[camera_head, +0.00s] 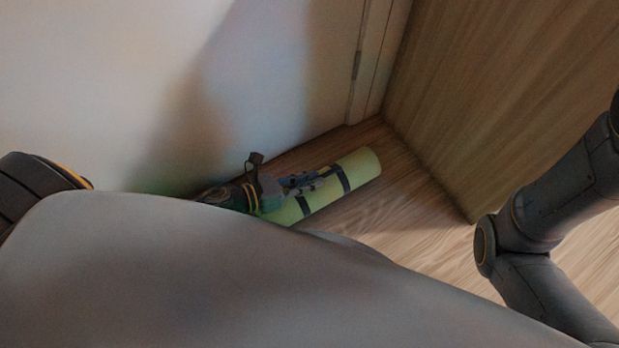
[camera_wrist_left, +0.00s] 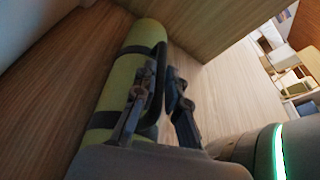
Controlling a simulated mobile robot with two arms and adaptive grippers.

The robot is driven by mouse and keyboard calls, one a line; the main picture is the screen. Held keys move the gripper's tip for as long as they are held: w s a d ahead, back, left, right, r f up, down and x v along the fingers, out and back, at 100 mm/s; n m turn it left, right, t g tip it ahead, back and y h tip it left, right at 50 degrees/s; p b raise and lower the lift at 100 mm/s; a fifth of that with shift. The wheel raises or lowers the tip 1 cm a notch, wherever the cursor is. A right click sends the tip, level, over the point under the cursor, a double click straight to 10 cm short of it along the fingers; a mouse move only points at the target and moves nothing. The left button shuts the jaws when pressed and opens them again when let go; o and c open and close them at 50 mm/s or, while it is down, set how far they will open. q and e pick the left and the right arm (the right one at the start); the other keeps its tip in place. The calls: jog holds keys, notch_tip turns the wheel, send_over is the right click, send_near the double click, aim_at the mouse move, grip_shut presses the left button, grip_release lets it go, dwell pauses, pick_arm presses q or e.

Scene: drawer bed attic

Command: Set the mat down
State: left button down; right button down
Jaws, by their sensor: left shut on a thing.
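The mat is a yellow-green roll (camera_head: 361,167) with dark straps, low down near the corner between the white wall and the wooden panel. It also shows in the left wrist view (camera_wrist_left: 117,79). My left gripper (camera_head: 312,181) is over the middle of the roll. In the left wrist view, its fingers (camera_wrist_left: 163,88) are around the mat's dark carrying strap. The gripper is shut on the mat by this strap. The mat looks level and at floor height, but I cannot tell whether it touches the floor. My body hides the near end. My right gripper is not in view.
The white wall (camera_head: 120,80) is close behind my left arm. A wooden panel (camera_head: 500,90) stands at the right of the mat. Bare wood floor (camera_head: 385,210) lies between mat and panel. In the left wrist view, furniture (camera_wrist_left: 285,70) shows farther off at the right.

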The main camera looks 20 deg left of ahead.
pick_arm(q)
jog(key=shift+f, duration=0.3)
jog(key=c, duration=1.3)
grip_release()
jog(key=shift+s+a, duration=0.1)
jog(key=v, duration=1.1)
jog(key=shift+s+a+r, duration=0.15)
jog(key=shift+s+a, duration=0.1)
